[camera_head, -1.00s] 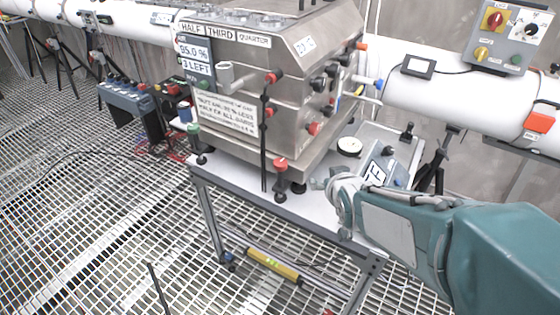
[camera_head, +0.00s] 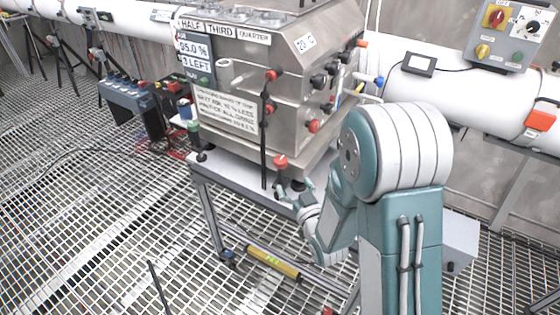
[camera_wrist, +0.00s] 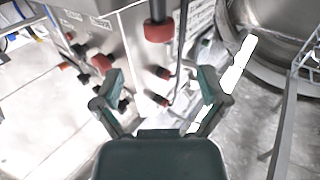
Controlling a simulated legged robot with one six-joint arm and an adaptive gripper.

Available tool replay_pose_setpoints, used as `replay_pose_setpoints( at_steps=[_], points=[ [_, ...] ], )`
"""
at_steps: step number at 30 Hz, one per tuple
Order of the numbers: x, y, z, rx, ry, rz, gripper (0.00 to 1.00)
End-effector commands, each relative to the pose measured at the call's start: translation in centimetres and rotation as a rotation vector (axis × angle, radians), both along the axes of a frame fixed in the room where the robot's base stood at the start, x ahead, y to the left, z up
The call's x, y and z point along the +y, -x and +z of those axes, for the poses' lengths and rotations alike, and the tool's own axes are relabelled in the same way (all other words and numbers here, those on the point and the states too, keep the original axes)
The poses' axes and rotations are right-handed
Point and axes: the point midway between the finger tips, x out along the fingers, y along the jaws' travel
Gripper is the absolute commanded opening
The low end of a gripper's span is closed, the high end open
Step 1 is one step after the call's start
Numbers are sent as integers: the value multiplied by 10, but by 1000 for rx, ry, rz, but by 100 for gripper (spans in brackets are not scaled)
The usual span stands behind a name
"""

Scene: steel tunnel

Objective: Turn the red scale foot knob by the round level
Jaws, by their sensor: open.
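The red scale foot knob (camera_head: 281,161) sits on a dark stem at the front corner of the steel machine, by the table edge. In the wrist view a large red knob (camera_wrist: 158,31) on a black stem, seemingly this one, lies beyond my fingertips at the top. My gripper (camera_head: 293,188) is just below and right of the knob in the head view, apart from it as far as I can tell. In the wrist view my gripper (camera_wrist: 161,88) is open, with nothing held between its fingers. The round level is not visible; my arm covers that part of the table.
The steel machine (camera_head: 275,70) carries several red and black knobs on its side. A thin black rod (camera_head: 264,145) stands left of the red foot knob. A green knob (camera_head: 194,127) is at the left corner. The table (camera_head: 235,178) stands on a grating floor.

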Motion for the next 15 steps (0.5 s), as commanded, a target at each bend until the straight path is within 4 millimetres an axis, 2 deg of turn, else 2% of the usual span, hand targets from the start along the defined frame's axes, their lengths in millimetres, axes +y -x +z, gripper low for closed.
replay_pose_setpoints(
  at_steps=[9, 15],
  points=[
    [19, -54, 0, -1, 1, 1, 93],
    [28, -83, 0, 0, 1, -1, 93]
  ],
)
